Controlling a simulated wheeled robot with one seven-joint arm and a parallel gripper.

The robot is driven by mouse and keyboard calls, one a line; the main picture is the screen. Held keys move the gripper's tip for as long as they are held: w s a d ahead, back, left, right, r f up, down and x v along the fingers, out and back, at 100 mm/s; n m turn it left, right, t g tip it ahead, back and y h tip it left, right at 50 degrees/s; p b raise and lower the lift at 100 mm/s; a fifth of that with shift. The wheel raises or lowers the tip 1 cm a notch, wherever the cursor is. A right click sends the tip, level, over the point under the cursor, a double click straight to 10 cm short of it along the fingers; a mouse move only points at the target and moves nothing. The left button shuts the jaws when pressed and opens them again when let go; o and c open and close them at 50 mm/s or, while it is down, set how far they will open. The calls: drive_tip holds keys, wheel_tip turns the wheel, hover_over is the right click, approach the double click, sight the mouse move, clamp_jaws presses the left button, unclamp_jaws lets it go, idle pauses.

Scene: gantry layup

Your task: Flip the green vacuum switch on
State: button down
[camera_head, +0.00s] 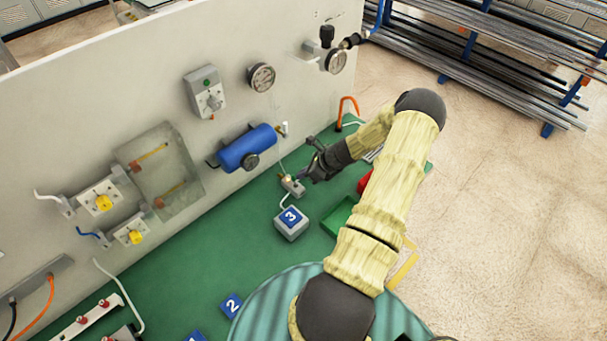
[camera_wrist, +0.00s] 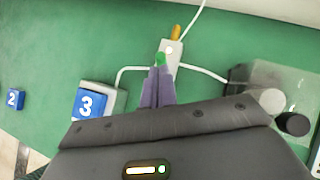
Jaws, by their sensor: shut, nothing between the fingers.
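The block also shows in the head view (camera_head: 294,188). My gripper (camera_wrist: 159,70) is shut and empty. In the head view my gripper (camera_head: 303,177) reaches in from the right, just above the block. The toggle's tilt is not clear.
A grey box marked 3 (camera_head: 291,224) stands close to the block, with a white hose between them. A blue cylinder (camera_head: 246,148) and a grey switch box (camera_head: 205,92) are on the upright panel. A green tray (camera_head: 337,216) lies to the right.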

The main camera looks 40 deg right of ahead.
drive_tip(key=shift+r, duration=0.15)
drive_tip(key=w+b+v, duration=0.1)
drive_tip(key=b+v, duration=0.1)
drive_tip(key=v, duration=1.1)
drive_tip(key=shift+d+r+b, duration=0.25)
drive_tip(key=shift+d+b, duration=0.1)
drive_tip(key=shift+b, duration=0.05)
idle(0.3)
